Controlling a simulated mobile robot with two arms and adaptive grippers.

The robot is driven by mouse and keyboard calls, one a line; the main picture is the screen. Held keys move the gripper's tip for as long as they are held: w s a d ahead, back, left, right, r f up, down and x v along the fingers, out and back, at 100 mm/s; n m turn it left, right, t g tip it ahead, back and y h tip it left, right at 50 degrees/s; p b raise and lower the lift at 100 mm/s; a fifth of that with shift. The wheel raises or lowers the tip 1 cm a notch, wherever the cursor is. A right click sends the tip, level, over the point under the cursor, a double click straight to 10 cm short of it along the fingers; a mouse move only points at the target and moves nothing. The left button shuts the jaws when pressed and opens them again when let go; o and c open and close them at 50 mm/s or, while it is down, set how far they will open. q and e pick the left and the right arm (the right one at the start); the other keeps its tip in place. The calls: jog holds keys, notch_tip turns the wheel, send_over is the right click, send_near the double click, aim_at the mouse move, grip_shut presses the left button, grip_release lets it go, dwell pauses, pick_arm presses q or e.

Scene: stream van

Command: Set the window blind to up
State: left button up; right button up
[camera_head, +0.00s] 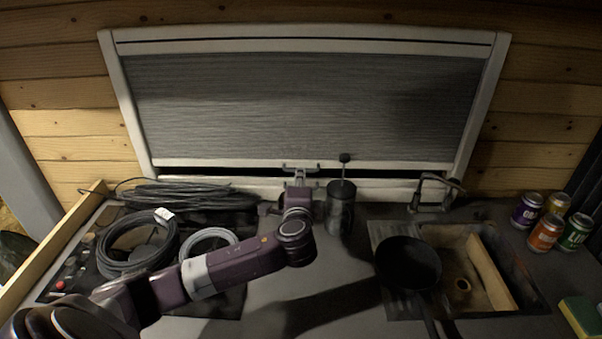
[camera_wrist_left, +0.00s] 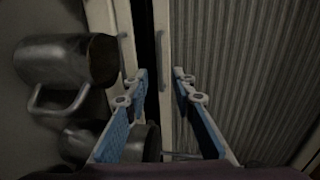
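The grey pleated window blind (camera_head: 300,105) hangs nearly all the way down in its pale frame. A narrow dark gap shows under its pale bottom bar (camera_head: 220,163). My left gripper (camera_head: 300,169) is at the middle of that bar. In the left wrist view the gripper (camera_wrist_left: 165,75) is open, with blue pads apart and nothing clearly held between them. The blind (camera_wrist_left: 235,60) is at the right there, and a small handle (camera_wrist_left: 163,60) on its bar lies between the fingertip directions. Contact cannot be told. My right gripper is not in view.
A dark metal canister (camera_head: 340,208) stands just right of my left gripper. Coiled cables (camera_head: 140,245) lie at the left. Several cans (camera_head: 545,232) stand at the right. A metal mug (camera_wrist_left: 65,60) shows in the wrist view.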

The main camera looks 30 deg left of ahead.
pick_arm(q)
jog(key=shift+p+x, duration=0.55)
jog(key=shift+x, duration=2.35)
grip_shut()
jog(key=shift+w, duration=0.1)
